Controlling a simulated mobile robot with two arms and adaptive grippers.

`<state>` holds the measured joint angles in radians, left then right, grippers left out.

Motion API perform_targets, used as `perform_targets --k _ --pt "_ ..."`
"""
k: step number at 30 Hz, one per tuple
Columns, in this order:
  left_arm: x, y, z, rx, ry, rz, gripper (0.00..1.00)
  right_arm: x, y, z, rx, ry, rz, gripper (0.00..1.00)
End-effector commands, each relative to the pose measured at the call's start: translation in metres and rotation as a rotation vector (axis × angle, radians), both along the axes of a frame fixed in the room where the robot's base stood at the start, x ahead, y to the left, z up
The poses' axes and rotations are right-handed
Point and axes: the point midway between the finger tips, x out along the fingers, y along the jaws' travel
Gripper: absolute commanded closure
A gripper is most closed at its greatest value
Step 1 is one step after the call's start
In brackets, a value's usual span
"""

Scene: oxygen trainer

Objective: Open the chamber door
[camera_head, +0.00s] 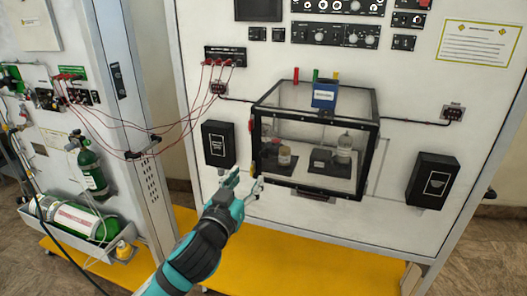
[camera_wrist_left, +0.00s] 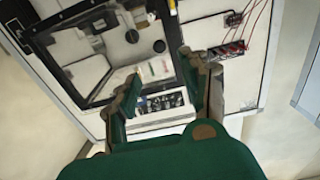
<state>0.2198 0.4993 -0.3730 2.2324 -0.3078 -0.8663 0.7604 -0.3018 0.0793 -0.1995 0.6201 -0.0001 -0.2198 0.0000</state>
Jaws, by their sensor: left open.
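The chamber (camera_head: 312,182) is a clear box with a black frame, mounted on a white panel. Its front door pane (camera_head: 300,135) looks shut in the head view. Two containers stand inside on dark bases, and a blue holder is at the top. My left gripper (camera_head: 248,182) is open and empty, just in front of the chamber's lower left corner. In the left wrist view, the open fingers (camera_wrist_left: 165,88) have part of the chamber's dark frame (camera_wrist_left: 97,102) beyond them. I cannot tell whether a fingertip touches the frame. My right gripper is not in view.
Black boxes flank the chamber on the left (camera_head: 218,145) and right (camera_head: 432,180). Red cables (camera_head: 190,125) run from the panel to the left cabinet. Green cylinders (camera_head: 92,170) stand and lie at far left. A yellow base (camera_head: 325,258) lies below the panel.

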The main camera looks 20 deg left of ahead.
Motion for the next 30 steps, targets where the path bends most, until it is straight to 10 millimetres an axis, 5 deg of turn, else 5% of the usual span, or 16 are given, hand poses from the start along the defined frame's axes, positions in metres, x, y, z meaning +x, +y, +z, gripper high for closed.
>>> perform_targets --k 15,30 --pt "0.103 -0.003 0.003 0.0 0.001 0.001 0.54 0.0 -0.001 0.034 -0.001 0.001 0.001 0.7" --pt "0.123 -0.004 0.0 -0.001 0.001 0.0 0.54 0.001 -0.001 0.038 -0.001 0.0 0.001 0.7"
